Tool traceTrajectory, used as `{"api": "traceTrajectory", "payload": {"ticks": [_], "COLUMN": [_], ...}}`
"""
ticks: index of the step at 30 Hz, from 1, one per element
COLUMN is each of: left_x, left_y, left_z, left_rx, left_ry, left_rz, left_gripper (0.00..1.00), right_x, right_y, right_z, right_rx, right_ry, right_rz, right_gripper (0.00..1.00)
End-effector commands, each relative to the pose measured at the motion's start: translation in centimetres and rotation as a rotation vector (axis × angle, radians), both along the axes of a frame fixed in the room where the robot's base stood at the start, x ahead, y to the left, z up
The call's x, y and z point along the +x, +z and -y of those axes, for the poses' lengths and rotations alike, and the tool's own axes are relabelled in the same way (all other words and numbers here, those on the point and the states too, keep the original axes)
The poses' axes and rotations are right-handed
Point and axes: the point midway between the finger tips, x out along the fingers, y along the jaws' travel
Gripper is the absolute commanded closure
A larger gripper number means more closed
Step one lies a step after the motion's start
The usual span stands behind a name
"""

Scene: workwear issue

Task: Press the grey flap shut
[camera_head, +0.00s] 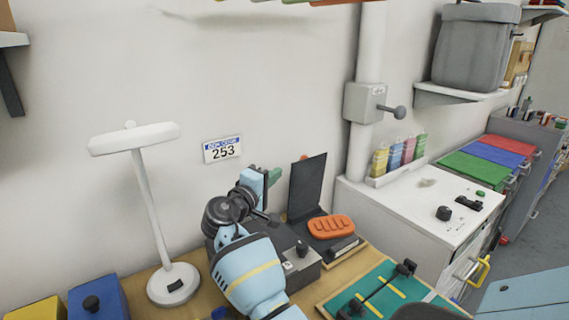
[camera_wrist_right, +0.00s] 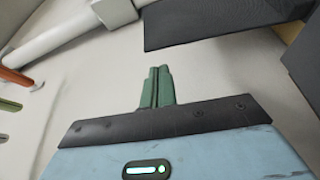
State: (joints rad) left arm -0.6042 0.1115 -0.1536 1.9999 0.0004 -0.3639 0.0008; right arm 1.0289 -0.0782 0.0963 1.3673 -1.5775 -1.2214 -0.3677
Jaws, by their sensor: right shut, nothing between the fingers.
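The dark grey flap (camera_head: 307,185) stands upright and open at the back of a dark base (camera_head: 296,217), which holds an orange ribbed piece (camera_head: 331,227). My right gripper (camera_head: 273,176), with green fingers and a light blue body, is just left of the flap in the head view, near its upper half. Its fingers are shut and empty. In the right wrist view, the closed fingertips (camera_wrist_right: 160,72) point at the pale background, and a dark panel (camera_wrist_right: 210,24), likely the flap, lies beyond them at the top, apart in the picture. My left gripper is not in view.
A white lamp (camera_head: 152,220) stands on the table to the left, beside a blue box (camera_head: 97,300). A green mat with a black tool (camera_head: 385,290) lies at the front right. A white cabinet (camera_head: 400,215) and a grey wall box with a lever (camera_head: 365,103) are to the right.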

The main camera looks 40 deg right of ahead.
Motion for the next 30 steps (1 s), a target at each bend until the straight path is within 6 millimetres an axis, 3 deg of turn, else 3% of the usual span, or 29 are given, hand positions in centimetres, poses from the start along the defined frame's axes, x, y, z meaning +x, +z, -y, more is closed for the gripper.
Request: {"api": "traceTrajectory", "payload": {"ticks": [7, 18, 30], "left_x": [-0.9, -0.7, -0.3], "left_y": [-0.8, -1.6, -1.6], "left_z": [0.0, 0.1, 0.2], "left_rx": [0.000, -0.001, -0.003], "left_ry": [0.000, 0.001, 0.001], "left_rz": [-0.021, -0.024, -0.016], "left_gripper": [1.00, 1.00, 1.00], "right_x": [0.9, 2.4, 2.7], "right_y": [0.0, 0.2, 0.4], "right_z": [3.2, 8.4, 9.4], "right_rx": [-0.001, -0.001, 0.000], "right_ry": [-0.002, -0.001, 0.000], "right_rz": [-0.002, -0.002, 0.000], "right_gripper": [1.00, 1.00, 1.00]}}
